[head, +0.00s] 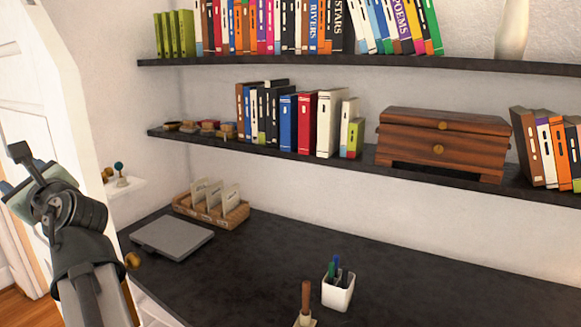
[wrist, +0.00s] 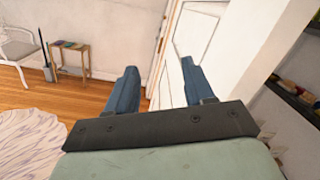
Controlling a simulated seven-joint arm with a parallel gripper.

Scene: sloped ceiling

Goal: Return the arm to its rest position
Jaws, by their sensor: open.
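My gripper (wrist: 159,80) is open in the wrist view, with its two blue-grey fingers well apart. Nothing is held between them; the white door and wall show through the gap. In the head view my arm is bent at the left edge, left of the dark desk (head: 240,285) and in front of the white wall edge and door (head: 25,110). The fingertips cannot be made out clearly there.
A grey closed laptop-like slab (head: 172,237), a wooden card box (head: 205,210) and a white pen cup (head: 338,292) stand on the desk. Shelves above hold books and a wooden chest (head: 440,140). The wrist view shows a small table (wrist: 70,58), a chair (wrist: 20,45), a rug (wrist: 30,145) and open wooden floor.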

